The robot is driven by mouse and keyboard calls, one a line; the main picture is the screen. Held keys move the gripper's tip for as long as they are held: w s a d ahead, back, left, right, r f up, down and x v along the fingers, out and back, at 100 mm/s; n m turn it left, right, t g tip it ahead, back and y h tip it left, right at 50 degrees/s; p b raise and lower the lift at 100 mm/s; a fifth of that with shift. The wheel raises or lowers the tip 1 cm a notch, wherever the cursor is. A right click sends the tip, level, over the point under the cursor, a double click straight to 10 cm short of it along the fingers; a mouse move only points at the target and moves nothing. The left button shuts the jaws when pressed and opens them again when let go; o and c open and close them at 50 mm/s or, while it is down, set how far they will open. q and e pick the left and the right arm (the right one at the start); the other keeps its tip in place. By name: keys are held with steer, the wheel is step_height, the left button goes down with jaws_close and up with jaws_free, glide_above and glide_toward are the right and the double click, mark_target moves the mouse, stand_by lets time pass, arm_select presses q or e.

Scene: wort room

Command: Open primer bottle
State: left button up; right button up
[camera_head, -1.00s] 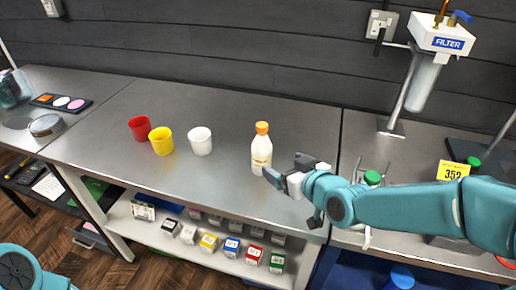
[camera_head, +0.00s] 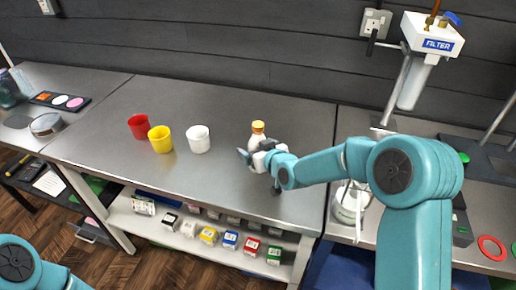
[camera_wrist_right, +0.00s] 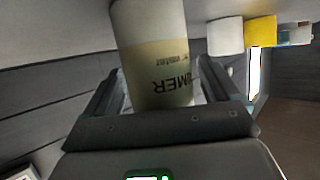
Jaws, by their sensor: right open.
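The primer bottle (camera_head: 257,136), white with an orange cap, stands upright on the steel bench. My right gripper (camera_head: 258,158) is at the bottle and hides its lower part in the head view. In the right wrist view the bottle (camera_wrist_right: 155,50) shows a pale label with the letters "MER". It lies between the two open fingers of the right gripper (camera_wrist_right: 158,88). I cannot tell whether either finger touches it. The cap is out of the wrist view. My left gripper is not in view.
A red cup (camera_head: 138,127), a yellow cup (camera_head: 160,139) and a white cup (camera_head: 198,139) stand left of the bottle. Several small labelled boxes line the shelf below. A filter unit (camera_head: 432,45) stands at the back right. Bare bench lies between cups and bottle.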

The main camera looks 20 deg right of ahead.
steer(key=shift+w+a, duration=0.15)
steer(key=shift+w, duration=0.1)
steer(key=shift+w+f, duration=0.1)
steer(key=shift+c, duration=0.3)
steer(key=c, duration=1.2)
steer(key=shift+r, duration=0.4)
step_height(320, 180, up, 11)
steer(key=shift+f, duration=0.15)
step_height(320, 180, up, 9)
steer(key=p, duration=0.5)
steer(key=shift+f, duration=0.15)
